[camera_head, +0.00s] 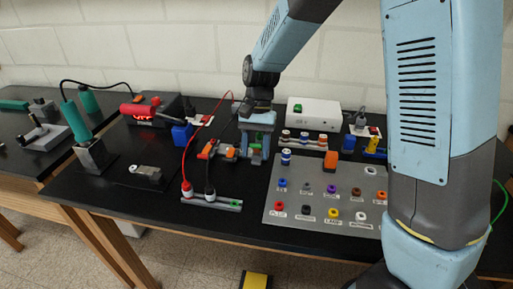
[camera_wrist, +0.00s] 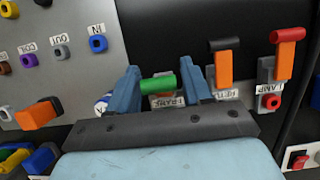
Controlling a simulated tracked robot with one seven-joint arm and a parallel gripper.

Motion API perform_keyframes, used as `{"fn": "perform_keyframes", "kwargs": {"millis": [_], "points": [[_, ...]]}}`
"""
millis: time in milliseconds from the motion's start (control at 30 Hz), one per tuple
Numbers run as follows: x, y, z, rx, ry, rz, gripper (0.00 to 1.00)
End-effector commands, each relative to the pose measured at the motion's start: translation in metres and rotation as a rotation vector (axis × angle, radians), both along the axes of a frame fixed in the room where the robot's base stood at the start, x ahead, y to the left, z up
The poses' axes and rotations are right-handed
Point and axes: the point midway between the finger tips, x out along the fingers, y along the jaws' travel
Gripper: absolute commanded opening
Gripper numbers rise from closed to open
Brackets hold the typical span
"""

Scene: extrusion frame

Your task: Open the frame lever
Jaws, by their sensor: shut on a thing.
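The frame lever has a green handle (camera_wrist: 157,84), seen in the wrist view above a white label that reads FRAME (camera_wrist: 166,101). My gripper (camera_wrist: 160,76) has one blue finger on each side of this handle and is shut on it. In the head view my gripper (camera_head: 257,148) is at the right end of the lever row, and a bit of green shows between its fingers. The lever's base is mostly hidden by the gripper, and I cannot tell how far the lever is turned.
Two orange levers (camera_wrist: 223,66) (camera_wrist: 280,60) stand beside the frame lever, one labelled LAMP. A grey panel (camera_head: 275,211) with coloured sockets and an orange block (camera_head: 330,160) lies to the right. A red cable (camera_head: 190,140) loops close on the left. A white box (camera_head: 313,113) stands behind.

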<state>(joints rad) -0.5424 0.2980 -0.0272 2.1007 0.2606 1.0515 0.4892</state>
Motion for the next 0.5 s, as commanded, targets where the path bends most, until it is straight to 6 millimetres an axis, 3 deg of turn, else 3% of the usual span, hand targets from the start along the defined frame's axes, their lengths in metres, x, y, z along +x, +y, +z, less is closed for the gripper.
{"fn": "perform_keyframes", "kwargs": {"millis": [233, 500], "points": [[-0.0051, 0.0004, -0.0037, -0.019, -0.134, 0.002, 0.19], [-0.0051, 0.0009, -0.0048, -0.022, -0.17, 0.001, 0.19]]}}
